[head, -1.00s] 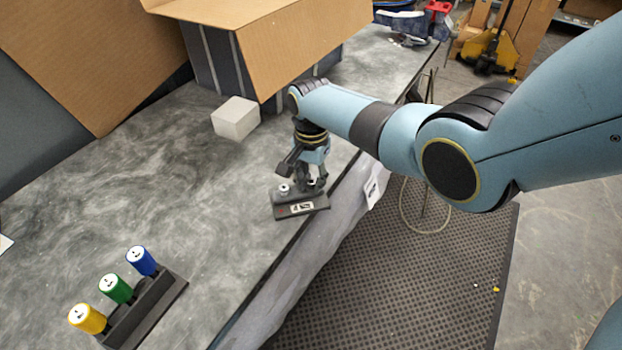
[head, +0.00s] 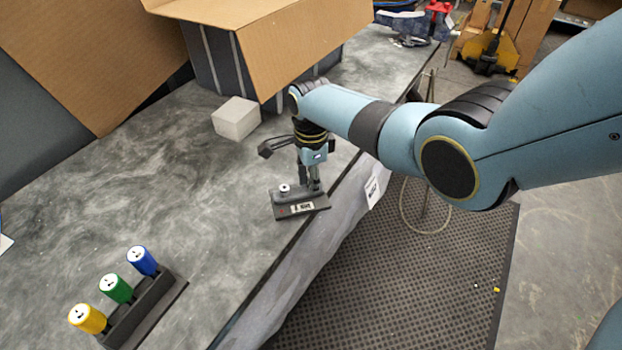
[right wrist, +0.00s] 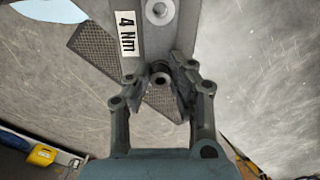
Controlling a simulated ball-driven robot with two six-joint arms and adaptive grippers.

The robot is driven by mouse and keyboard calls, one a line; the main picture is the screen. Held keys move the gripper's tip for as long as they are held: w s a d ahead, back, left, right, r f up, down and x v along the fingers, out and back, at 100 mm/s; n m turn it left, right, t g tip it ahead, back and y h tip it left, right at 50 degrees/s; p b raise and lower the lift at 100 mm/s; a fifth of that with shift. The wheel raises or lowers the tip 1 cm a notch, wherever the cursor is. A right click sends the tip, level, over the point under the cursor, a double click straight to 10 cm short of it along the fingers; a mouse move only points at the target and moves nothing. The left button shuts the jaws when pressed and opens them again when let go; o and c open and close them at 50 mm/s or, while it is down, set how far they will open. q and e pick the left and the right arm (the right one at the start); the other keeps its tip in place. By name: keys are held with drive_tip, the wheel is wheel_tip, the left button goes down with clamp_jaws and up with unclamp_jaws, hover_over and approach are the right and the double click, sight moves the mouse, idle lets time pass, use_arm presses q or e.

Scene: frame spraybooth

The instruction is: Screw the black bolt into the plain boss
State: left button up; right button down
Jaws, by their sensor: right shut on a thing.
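My right gripper (head: 314,184) points down over the right end of a dark fixture block (head: 290,211) near the table's front edge. In the right wrist view its fingers (right wrist: 160,86) are closed around a small round dark bolt head (right wrist: 160,79) with a socket in its middle. The bolt's shank and the boss under it are hidden, so I cannot tell how deep it sits. A pale round boss (head: 284,188) with a hole stands at the block's other end, clear of the gripper; it also shows in the right wrist view (right wrist: 159,11). My left gripper is out of view.
The block carries a white label (right wrist: 127,34) reading "4 Nm". A pale cube (head: 236,118) and cardboard box (head: 295,50) stand behind. Yellow (head: 88,318), green (head: 116,288) and blue (head: 142,260) cylinders sit in a dark rack at front left. The tabletop between is clear.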

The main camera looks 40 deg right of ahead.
drive_tip(key=shift+m, duration=0.3)
drive_tip(key=m, duration=0.4)
drive_tip(key=c, duration=1.4)
unclamp_jaws()
